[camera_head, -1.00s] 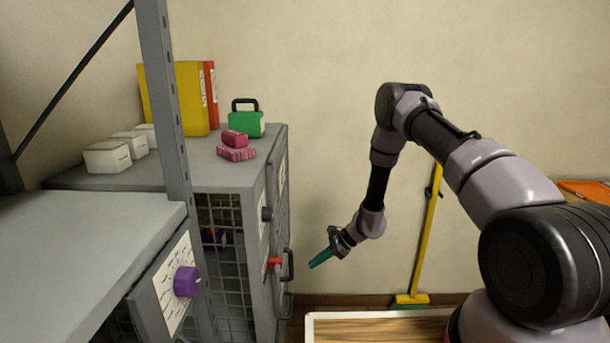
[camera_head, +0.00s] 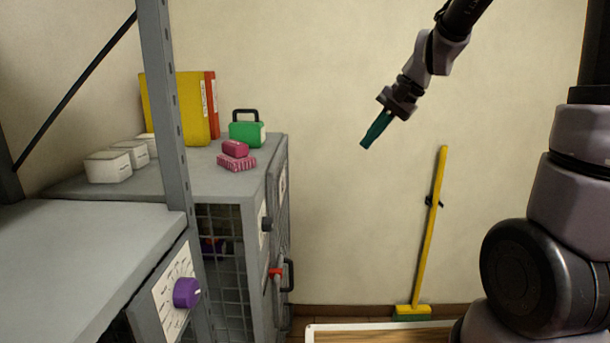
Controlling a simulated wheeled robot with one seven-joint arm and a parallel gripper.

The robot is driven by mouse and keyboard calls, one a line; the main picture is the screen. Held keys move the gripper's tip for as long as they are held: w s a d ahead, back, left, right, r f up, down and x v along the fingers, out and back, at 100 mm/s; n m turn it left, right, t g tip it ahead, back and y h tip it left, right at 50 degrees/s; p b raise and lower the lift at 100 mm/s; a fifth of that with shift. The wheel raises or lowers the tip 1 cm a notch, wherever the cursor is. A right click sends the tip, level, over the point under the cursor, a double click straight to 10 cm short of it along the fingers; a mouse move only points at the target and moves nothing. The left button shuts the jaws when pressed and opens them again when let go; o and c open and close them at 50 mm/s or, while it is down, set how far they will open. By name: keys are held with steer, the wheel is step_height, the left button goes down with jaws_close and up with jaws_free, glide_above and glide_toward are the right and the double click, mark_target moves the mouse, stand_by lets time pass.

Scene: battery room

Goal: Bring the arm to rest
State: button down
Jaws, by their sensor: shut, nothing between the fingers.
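My gripper (camera_head: 376,132) hangs in the upper middle right of the view, in front of the bare wall. Its teal fingers are shut and point down and to the left, with nothing between them. My arm comes down to it from the top edge, and its upper links run out of the picture there. The gripper is apart from every object in view.
A grey mesh cabinet (camera_head: 258,190) stands left, bearing a green case (camera_head: 247,133), binders (camera_head: 180,105) and white boxes (camera_head: 108,166). A grey shelf (camera_head: 80,250) with a purple knob (camera_head: 187,292) is nearer. A yellow broom (camera_head: 430,230) leans on the wall. A white-rimmed tray (camera_head: 380,325) lies below.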

steer(key=s+d+r+n+t+h, duration=0.1)
steer(key=s+d+r, duration=0.3)
steer(key=s, duration=0.4)
steer(key=s+d+r+n+t+h, duration=0.1)
steer(key=s+d+r+t+h, duration=0.2)
steer(key=s, duration=0.6)
steer(key=shift+d+r, duration=0.7)
steer(key=shift+d, duration=0.5)
